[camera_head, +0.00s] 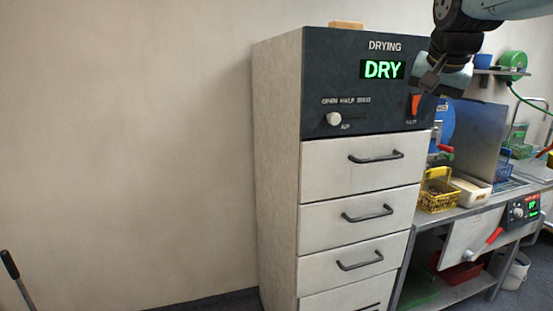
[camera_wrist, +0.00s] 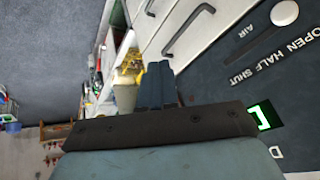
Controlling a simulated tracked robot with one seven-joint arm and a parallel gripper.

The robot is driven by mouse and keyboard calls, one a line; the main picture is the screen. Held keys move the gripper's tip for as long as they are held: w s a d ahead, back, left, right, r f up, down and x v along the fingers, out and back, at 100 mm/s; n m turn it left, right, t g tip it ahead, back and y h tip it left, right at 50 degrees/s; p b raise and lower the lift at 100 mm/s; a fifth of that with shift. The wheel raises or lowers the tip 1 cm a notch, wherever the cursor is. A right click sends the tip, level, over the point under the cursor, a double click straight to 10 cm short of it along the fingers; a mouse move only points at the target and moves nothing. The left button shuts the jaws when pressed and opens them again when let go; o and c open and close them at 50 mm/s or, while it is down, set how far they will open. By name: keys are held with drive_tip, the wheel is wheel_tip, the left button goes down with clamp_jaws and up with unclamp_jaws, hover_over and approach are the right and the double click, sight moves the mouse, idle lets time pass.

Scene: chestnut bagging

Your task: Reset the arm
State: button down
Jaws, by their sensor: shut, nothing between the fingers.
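My gripper (camera_head: 428,84) is at the upper right of the head view, in front of the dark control panel of the drying cabinet (camera_head: 277,160), close to its red switch (camera_head: 416,105). In the wrist view my gripper (camera_wrist: 157,72) shows its two dark fingers together, with nothing between them. I cannot tell whether the fingers touch the panel. The panel display (camera_head: 383,69) reads "DRY" in green. A pale knob (camera_head: 334,118) sits under the words "OPEN HALF SHUT"; it also shows in the wrist view (camera_wrist: 284,12).
The cabinet's drawers (camera_head: 355,168) are closed, with protruding handles. To the right, a metal bench (camera_head: 460,213) carries a yellow basket (camera_head: 437,194) and a white tray (camera_head: 470,193). A red-handled lever (camera_head: 487,241) is on its front. The floor and wall to the left are mostly clear.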

drive_tip(key=s+a+f+n, duration=0.3)
drive_tip(key=s+f, duration=0.4)
drive_tip(key=f, duration=0.1)
drive_tip(key=s+a+f+n+y, duration=0.1)
drive_tip(key=s+a+f+n, duration=0.2)
drive_tip(key=s+f, duration=0.4)
drive_tip(key=shift+a+f+n+g, duration=0.3)
drive_tip(key=shift+a+f+g, duration=0.1)
drive_tip(key=shift+a+f, duration=0.15)
